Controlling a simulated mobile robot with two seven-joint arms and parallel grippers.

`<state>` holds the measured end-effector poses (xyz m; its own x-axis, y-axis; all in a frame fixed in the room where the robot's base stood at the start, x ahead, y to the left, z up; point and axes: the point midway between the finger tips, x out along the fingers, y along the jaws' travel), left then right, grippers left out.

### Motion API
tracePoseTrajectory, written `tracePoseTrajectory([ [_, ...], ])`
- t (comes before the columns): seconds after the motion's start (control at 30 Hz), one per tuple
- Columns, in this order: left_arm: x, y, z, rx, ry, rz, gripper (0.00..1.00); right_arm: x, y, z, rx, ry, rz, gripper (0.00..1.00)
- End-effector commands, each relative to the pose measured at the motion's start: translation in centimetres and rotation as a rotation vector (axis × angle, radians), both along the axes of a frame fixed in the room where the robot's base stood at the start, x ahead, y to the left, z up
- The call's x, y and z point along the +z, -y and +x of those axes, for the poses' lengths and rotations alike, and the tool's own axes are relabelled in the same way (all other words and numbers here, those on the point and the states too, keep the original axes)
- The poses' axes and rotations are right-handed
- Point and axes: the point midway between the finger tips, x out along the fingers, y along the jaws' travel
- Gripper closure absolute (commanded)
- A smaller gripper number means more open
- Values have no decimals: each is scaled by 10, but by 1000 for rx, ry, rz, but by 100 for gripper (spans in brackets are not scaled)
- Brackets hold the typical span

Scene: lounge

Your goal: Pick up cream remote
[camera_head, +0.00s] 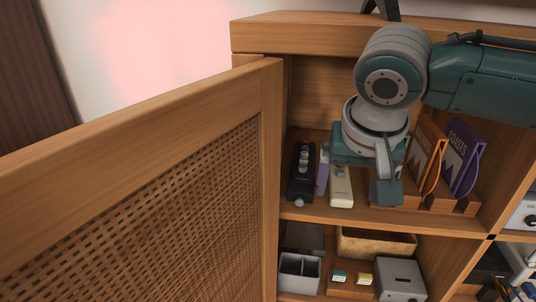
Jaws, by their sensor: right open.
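The cream remote (341,190) lies on the upper shelf of the cabinet, between a purple item and my right gripper. Its far end is hidden behind the gripper. My right gripper (382,188) points down over the shelf at the right side of the remote and is open. One finger shows clearly; the other is hard to make out. I cannot tell whether a finger touches the remote. My left gripper is not in view.
Orange (429,150) and purple (464,155) books stand in wooden holders at right. The woven cabinet door (190,190) stands open at left. The lower shelf holds boxes.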

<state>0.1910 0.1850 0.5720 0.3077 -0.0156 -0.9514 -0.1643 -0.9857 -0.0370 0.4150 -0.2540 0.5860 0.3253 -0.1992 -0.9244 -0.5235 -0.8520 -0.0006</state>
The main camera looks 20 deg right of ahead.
Motion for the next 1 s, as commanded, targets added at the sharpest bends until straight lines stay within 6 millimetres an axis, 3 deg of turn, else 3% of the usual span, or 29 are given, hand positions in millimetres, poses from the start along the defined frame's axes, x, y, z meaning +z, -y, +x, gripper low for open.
tracePoseTrajectory([
  [0.3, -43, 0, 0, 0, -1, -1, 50, -39, 12, 20, 0, 0, -1, 12],
  [0.67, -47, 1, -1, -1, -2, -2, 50, -44, 14, 24, 2, 1, 0, 12],
  [1.0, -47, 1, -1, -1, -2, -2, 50, -44, 14, 24, 2, 0, -1, 50],
])
